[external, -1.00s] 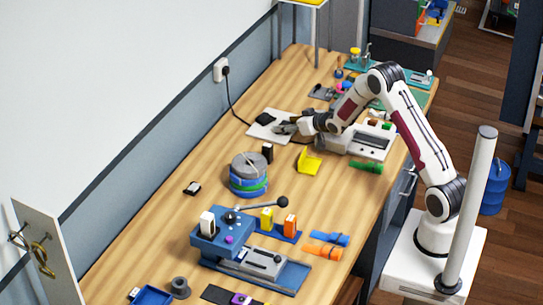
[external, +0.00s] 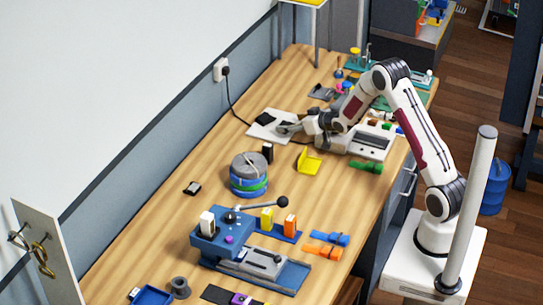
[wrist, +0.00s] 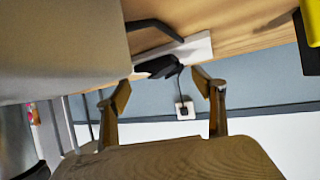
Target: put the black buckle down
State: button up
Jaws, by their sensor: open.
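A small flat black piece, which looks like the black buckle (external: 264,117), lies on a white plate (external: 257,131) near the wall side of the bench. In the wrist view the black piece (wrist: 155,67) lies on the plate beyond my fingertips, apart from them. My gripper (external: 285,128) is low over the right part of the plate, to the right of the black piece. Its two fingers (wrist: 164,88) are spread with nothing between them. The fine shape of the black piece is too small to tell.
A black cord runs from the wall socket (external: 221,70) to the plate area. A white machine (external: 366,146) stands right of the plate. A yellow bracket (external: 307,163) and a stack of straps (external: 249,176) stand nearer the camera. The bench left of the stack is mostly clear.

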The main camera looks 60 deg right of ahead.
jog(key=shift+v, duration=4.65)
jog(key=s+a+r+n+g+y, duration=0.1)
jog(key=s+a+r+g, duration=0.1)
jog(key=s+a+r, duration=0.45)
jog(key=s+a+r+n+g, duration=0.1)
jog(key=s+a+r, duration=0.3)
jog(key=a+r, duration=0.5)
jog(key=s+a+n+g+y, duration=0.1)
jog(key=s+a, duration=0.7)
jog(key=s, duration=0.4)
jog(key=s+a+r+n+g+y, duration=0.1)
jog(key=s+a+g+y, duration=0.1)
jog(key=s+a, duration=0.6)
jog(key=s, duration=0.4)
